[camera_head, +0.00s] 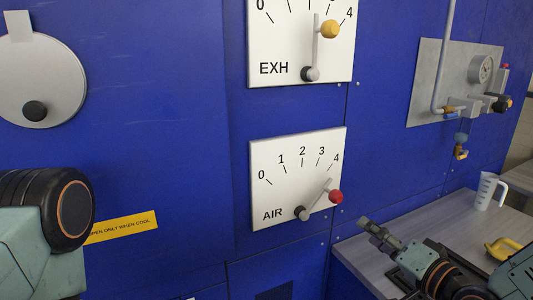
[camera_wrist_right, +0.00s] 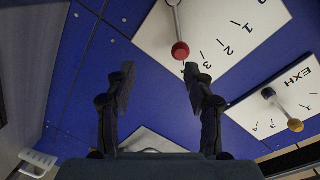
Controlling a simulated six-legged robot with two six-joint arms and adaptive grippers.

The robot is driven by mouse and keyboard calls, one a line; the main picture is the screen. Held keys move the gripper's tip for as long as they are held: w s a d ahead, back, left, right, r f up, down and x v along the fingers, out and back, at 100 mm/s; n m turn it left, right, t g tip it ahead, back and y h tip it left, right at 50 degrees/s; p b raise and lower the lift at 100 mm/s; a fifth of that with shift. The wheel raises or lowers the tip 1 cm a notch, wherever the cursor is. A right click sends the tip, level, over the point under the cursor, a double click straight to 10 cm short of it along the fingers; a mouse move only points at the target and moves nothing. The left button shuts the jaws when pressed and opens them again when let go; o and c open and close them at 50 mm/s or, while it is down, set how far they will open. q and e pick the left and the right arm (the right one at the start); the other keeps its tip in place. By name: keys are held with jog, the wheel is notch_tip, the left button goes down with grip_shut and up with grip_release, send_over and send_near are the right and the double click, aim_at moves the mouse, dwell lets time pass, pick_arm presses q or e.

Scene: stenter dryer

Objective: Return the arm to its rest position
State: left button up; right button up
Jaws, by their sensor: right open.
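My right gripper (camera_head: 376,236) is at the lower right in the head view, in front of the grey bench and apart from the dials. In the right wrist view its two fingers (camera_wrist_right: 158,88) are spread with nothing between them. The AIR dial (camera_head: 285,205) is a white plate whose lever ends in a red knob (camera_head: 335,196), pointing up and right near 4. The red knob also shows in the wrist view (camera_wrist_right: 180,50), beyond the fingers. My left arm shows at the left edge of the head view; its gripper is out of frame.
Above is the EXH dial (camera_head: 279,45), its yellow-knobbed lever (camera_head: 330,29) near upright. A grey bench (camera_head: 430,222) at right holds a white jug (camera_head: 487,191) and a yellow-handled item (camera_head: 502,248). A gauge panel (camera_head: 436,68) with pipe and valves is behind. The blue wall stands close.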

jog(key=s+a+f+n+g+h+b, duration=0.15)
jog(key=s+f+g, duration=0.35)
jog(key=f, duration=0.6)
jog(key=s+f+n+g+h+b, duration=0.25)
jog(key=s+f, duration=0.35)
jog(key=f, duration=0.5)
jog(key=s+f+n+g+h+b, duration=0.1)
jog(key=s+f+g+b, duration=0.2)
jog(key=s+f, duration=0.5)
jog(key=s+a+f+n+g+b, duration=0.1)
jog(key=s+f+g+b, duration=0.2)
jog(key=s+f, duration=0.6)
jog(key=s+g, duration=0.2)
jog(key=s, duration=0.3)
jog(key=shift+s+h, duration=0.4)
jog(key=shift+a+r, duration=0.1)
jog(key=shift+c, duration=1.4)
jog(key=shift+w, duration=0.1)
jog(key=shift+c, duration=0.2)
